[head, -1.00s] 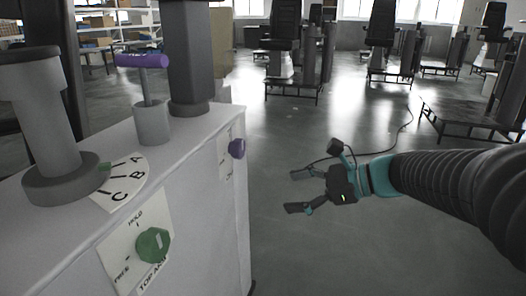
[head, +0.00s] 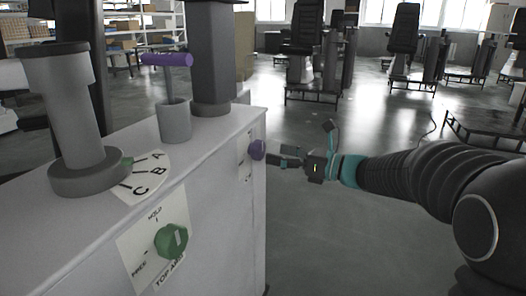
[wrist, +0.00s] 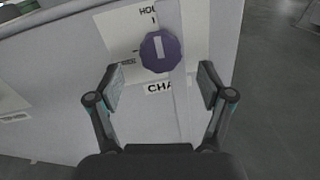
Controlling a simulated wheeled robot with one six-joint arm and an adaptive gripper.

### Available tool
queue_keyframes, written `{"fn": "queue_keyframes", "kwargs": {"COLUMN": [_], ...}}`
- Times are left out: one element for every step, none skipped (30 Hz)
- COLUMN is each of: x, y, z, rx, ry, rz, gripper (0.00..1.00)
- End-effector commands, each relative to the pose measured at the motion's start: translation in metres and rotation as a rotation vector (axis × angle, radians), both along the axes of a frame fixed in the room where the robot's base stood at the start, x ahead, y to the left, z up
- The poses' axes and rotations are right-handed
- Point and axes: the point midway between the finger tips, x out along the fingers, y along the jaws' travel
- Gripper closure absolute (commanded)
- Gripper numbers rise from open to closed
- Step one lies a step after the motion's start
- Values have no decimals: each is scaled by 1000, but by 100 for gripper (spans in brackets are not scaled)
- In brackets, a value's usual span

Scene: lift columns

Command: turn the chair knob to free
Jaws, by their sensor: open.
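The chair knob is a purple faceted knob (head: 257,149) on the cabinet's side face, near its right end. In the wrist view the knob (wrist: 160,52) carries a pale bar mark standing nearly upright. The bar lines up roughly with a tick under a partly hidden "HO..." label. A "CHA..." label shows below it, the rest covered. My gripper (wrist: 160,88) is open and empty, its fingers on either side of the view just short of the knob. In the head view my gripper (head: 283,156) points left at the knob, close to it.
A green knob (head: 171,241) with a "TOP ARM" label sits nearer on the same white cabinet (head: 215,195). On top stand a grey column lever with an A-B-C dial (head: 147,176) and a purple-handled lever (head: 167,60). Open floor lies right of the cabinet.

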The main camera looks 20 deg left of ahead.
Motion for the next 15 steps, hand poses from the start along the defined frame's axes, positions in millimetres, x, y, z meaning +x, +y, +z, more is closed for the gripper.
{"fn": "queue_keyframes", "kwargs": {"x": [1,2,3,3,4,5,6,6,7,7,8,8,8,8,8], "y": [11,15,21,26,29,34,37,40,43,45,46,47,48,49,49], "z": [0,0,0,0,0,0,0,0,0,0,0,0,0,0,0], "rx": [1,0,0,0,0,-1,-1,0,0,0,0,0,0,0,0], "ry": [1,0,0,0,0,0,0,0,0,0,0,0,0,0,0], "rz": [4,3,3,3,3,1,1,2,2,1,1,0,-1,-1,-1], "gripper": [20,20,20,20,20,20,20,20,20,20,20,20,20,20,20]}}
